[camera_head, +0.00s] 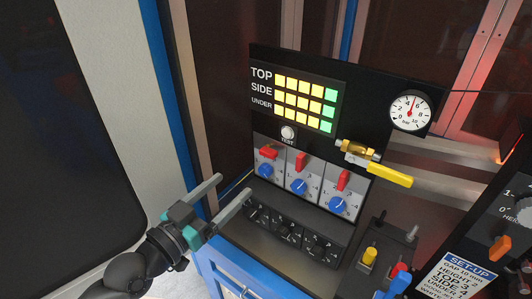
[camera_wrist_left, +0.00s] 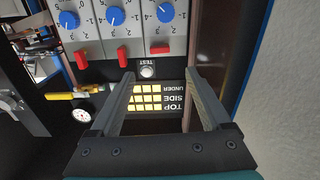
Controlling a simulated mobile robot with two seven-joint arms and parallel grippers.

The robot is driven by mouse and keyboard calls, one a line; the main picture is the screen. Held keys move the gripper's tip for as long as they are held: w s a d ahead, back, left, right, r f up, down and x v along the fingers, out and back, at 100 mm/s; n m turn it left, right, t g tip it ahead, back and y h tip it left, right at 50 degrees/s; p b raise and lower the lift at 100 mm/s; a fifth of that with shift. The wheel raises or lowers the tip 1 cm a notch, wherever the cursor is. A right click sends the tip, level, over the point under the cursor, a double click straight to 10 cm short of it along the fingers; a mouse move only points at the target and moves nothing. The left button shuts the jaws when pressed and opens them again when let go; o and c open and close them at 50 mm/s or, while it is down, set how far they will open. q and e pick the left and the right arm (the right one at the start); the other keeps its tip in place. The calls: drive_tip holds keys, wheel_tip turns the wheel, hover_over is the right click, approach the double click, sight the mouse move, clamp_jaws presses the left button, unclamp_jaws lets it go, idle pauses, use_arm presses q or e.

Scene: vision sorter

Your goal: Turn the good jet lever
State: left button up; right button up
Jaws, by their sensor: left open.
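A yellow lever (camera_head: 390,175) sits on a brass valve (camera_head: 357,149) below the gauge, pointing right and slightly down. It also shows in the left wrist view (camera_wrist_left: 58,96). Three red levers stand above blue dials: the left one (camera_head: 268,152) lies nearly flat, the middle one (camera_head: 301,162) and the right one (camera_head: 343,181) stand nearly upright. No label naming a good jet is legible. My left gripper (camera_head: 235,184) is open and empty, left of the panel and apart from it; its fingers also show in the left wrist view (camera_wrist_left: 158,78). My right gripper is out of view.
The TOP, SIDE, UNDER display (camera_head: 305,102) has yellow and green lit squares above a TEST button (camera_head: 288,132). A pressure gauge (camera_head: 410,111) is at the right. A black knob block (camera_head: 295,229) lies below the dials. Blue and yellow knobs and a set-up card (camera_head: 458,277) stand at the lower right.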

sight(266, 155)
use_arm(q)
drive_tip(key=p+x, duration=0.1)
drive_tip(key=x, duration=1.2)
clamp_jaws()
idle(0.4)
